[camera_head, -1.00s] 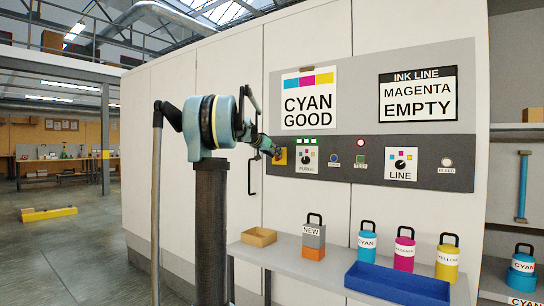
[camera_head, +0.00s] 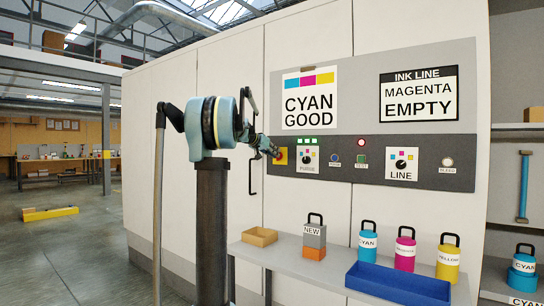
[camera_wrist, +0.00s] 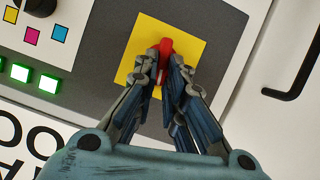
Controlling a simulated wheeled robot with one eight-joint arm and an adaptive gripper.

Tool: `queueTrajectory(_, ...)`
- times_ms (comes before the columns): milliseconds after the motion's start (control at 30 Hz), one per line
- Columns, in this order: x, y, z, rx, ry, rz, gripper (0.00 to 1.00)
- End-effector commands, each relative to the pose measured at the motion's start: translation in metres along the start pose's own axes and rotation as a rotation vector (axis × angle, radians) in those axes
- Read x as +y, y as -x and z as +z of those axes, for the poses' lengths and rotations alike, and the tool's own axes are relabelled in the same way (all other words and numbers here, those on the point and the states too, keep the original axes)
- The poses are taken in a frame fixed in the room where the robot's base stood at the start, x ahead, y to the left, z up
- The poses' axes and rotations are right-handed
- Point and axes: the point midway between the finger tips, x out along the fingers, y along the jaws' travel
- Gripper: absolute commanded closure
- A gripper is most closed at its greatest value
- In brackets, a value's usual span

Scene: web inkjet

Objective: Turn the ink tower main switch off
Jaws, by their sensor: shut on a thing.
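The main switch shows a red handle (camera_wrist: 167,47) on a yellow plate (camera_wrist: 145,31) in the wrist view. In the head view the yellow plate (camera_head: 284,152) is at the left end of the dark control strip, partly hidden by my gripper (camera_head: 277,154). In the wrist view my gripper (camera_wrist: 166,65) has its two fingers closed around the near part of the red handle. The handle's far end shows between and beyond the fingertips. Any marks for the switch's positions cannot be read.
Right of the switch are a PURGE knob (camera_head: 307,158), small buttons and a LINE knob (camera_head: 401,163). A shelf (camera_head: 325,272) below holds ink bottles and a blue tray (camera_head: 398,284). A black handle (camera_wrist: 296,68) stands beside the panel.

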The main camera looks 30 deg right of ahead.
Motion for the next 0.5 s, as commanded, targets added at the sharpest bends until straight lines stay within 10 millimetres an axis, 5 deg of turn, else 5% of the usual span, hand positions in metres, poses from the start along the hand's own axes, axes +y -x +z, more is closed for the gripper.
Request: queueTrajectory(500, -0.014, -0.001, 0.001, 0.004, 0.445, 0.181, 1.0)
